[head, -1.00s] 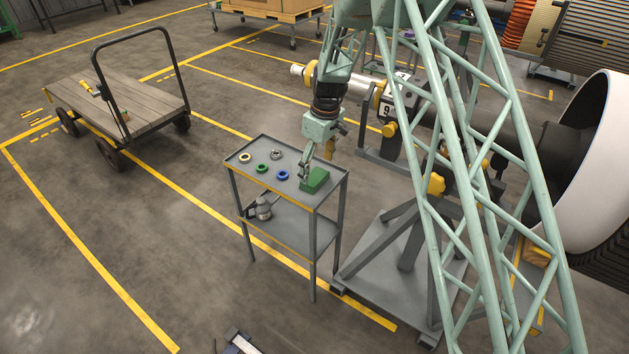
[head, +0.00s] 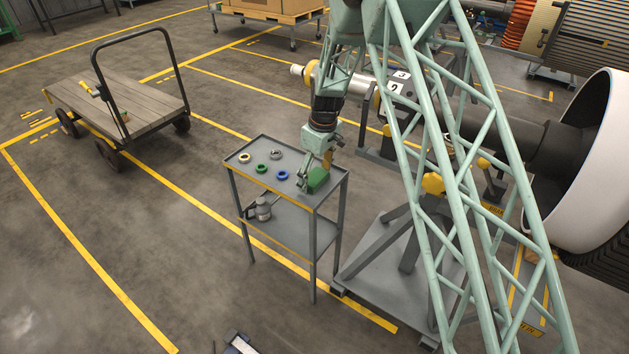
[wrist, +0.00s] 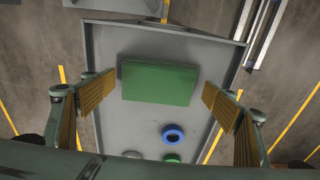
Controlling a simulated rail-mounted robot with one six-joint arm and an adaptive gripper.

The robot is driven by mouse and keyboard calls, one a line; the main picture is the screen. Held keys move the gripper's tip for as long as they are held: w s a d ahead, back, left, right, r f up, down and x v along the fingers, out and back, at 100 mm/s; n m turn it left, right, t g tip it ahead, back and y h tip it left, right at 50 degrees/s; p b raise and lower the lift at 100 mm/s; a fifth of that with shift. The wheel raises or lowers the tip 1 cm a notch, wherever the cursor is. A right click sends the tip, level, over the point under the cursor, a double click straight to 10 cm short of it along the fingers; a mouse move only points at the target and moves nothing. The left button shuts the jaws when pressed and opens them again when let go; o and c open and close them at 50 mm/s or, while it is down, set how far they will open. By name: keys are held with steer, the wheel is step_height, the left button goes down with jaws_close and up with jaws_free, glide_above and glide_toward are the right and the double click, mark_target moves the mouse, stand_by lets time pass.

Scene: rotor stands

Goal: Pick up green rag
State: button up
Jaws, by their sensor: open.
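The green rag (head: 317,181) lies folded flat on the top shelf of a small grey cart (head: 334,176), near the cart's right end. In the wrist view the green rag (wrist: 159,82) is a neat rectangle ahead of the fingers, between their lines. My gripper (head: 314,182) is over that end of the cart, just above or beside the rag; the head view does not show the exact gap. In the wrist view my gripper (wrist: 158,92) is open, its ribbed tan pads wide apart, with nothing between them touching.
On the same shelf are a blue ring (head: 283,175), a green ring (head: 261,168), a pale ring (head: 244,157) and a grey ring (head: 276,154). A grey metal part (head: 263,209) sits on the lower shelf. A large rotor stand (head: 400,265) is close on the right.

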mark_target(314, 176)
steer(key=shift+c, duration=0.2)
steer(key=c, duration=0.9)
steer(key=shift+r, duration=0.1)
steer(key=shift+r+p, duration=0.45)
steer(key=shift+r, duration=1.15)
steer(key=s+d, duration=0.3)
steer(key=s, duration=0.1)
steer(key=s+d+r, duration=0.1)
steer(key=s+d, duration=0.2)
steer(key=s, duration=0.1)
steer(key=s+d+p, duration=0.1)
steer(key=s+d, duration=0.2)
steer(key=s, duration=0.1)
steer(key=shift+s+d+r, duration=0.3)
steer(key=shift+s+d, duration=0.05)
steer(key=shift+d, duration=0.05)
steer(key=shift+o, duration=0.6)
steer(key=shift+r, duration=0.1)
steer(key=shift+c, duration=0.3)
